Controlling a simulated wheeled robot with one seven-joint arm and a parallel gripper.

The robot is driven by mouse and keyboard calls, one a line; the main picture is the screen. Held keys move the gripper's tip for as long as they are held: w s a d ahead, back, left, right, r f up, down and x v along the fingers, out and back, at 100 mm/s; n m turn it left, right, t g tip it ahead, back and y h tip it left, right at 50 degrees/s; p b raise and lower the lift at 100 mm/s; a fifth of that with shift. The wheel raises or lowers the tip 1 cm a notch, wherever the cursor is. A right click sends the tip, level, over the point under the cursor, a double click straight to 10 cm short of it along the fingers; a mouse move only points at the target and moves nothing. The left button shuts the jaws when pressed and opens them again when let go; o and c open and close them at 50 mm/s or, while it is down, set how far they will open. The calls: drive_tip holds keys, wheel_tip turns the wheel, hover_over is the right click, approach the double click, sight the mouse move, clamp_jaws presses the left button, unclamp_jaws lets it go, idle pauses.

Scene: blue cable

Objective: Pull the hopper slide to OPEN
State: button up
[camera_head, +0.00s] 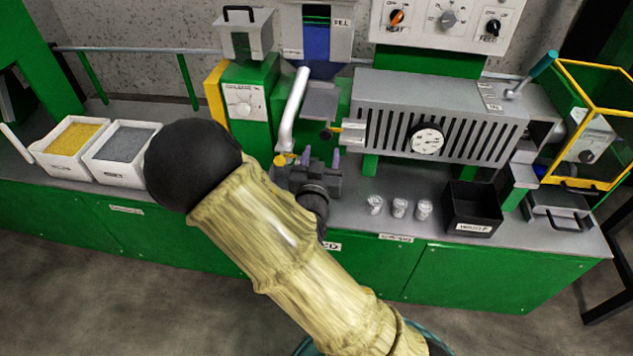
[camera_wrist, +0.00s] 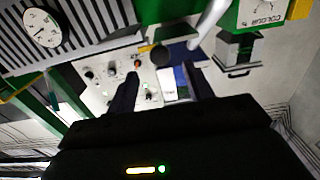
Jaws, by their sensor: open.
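The hopper (camera_head: 316,42) stands at the back, with a blue window and a FILL label. Below it a grey plate (camera_head: 320,103) juts forward, with a dark round knob (camera_head: 326,134) near its lower end; this looks like the slide. My gripper (camera_head: 321,158) is open, its two fingertips pointing at the knob from the front. In the wrist view, turned upside down, the knob (camera_wrist: 160,57) shows between and just beyond the fingertips (camera_wrist: 160,77). Nothing is held, and I see no contact with the knob. An OPEN mark cannot be read.
A ribbed grey barrel (camera_head: 450,115) with a gauge lies right of the knob. A white curved pipe (camera_head: 293,108) and a green dial box (camera_head: 243,105) are left. Several clear cups (camera_head: 399,207) and a black bin (camera_head: 472,205) stand on the bench, right of my gripper.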

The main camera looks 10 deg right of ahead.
drive_tip(key=p, duration=0.1)
drive_tip(key=s, duration=0.1)
drive_tip(key=s+a+p, duration=0.1)
drive_tip(key=shift+s+a+r+p, duration=0.1)
drive_tip(key=shift+s+r+p, duration=0.1)
drive_tip(key=shift+r+p, duration=0.15)
drive_tip(key=shift+a+p, duration=0.1)
drive_tip(key=shift+p, duration=0.3)
drive_tip(key=p, duration=0.2)
drive_tip(key=shift+s+a+p, duration=0.15)
drive_tip(key=shift+s+p, duration=0.2)
drive_tip(key=shift+p, duration=0.05)
drive_tip(key=p+v, duration=0.4)
drive_tip(key=shift+s+f, duration=0.35)
drive_tip(key=shift+s, duration=0.15)
drive_tip(key=shift+w+d, duration=0.1)
drive_tip(key=shift+d, duration=0.15)
